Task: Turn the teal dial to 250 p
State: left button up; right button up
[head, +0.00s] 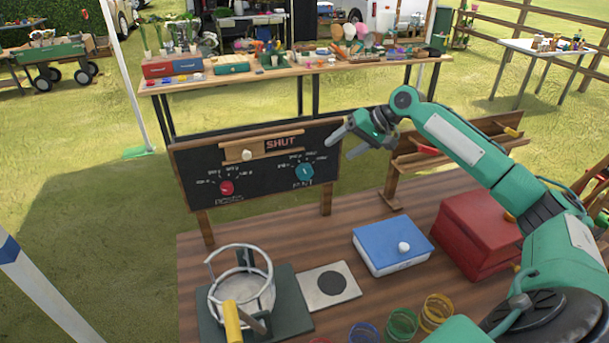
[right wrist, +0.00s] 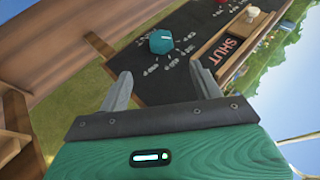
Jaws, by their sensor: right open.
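The teal dial (head: 304,172) sits at the lower right of a black board (head: 270,205), with a ring of pale marks around its upper side; the numbers are too small to read surely. In the right wrist view the teal dial (right wrist: 161,42) lies ahead, beyond and between the fingers, with a pale pointer line on it. My right gripper (head: 343,145) is open and empty, in front of the board's right end, up and to the right of the dial and apart from it. It also shows at the bottom of the right wrist view (right wrist: 163,85). My left gripper is not in view.
A red dial (head: 226,187) and a wooden slider beside a SHUT sign (head: 281,143) share the board. A wooden rack (head: 455,150) stands right of it. On the table are a blue box (head: 391,246), a red box (head: 474,235), a wire holder (head: 241,285) and coloured jars (head: 403,323).

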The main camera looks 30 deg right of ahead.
aim_at(310, 170)
jog(key=p+x, duration=0.3)
jog(key=x, duration=0.9)
jog(key=shift+a+r, duration=0.1)
jog(key=shift+a, duration=0.05)
jog(key=shift+w+a+f+p, duration=0.3)
jog(key=shift+f, duration=0.25)
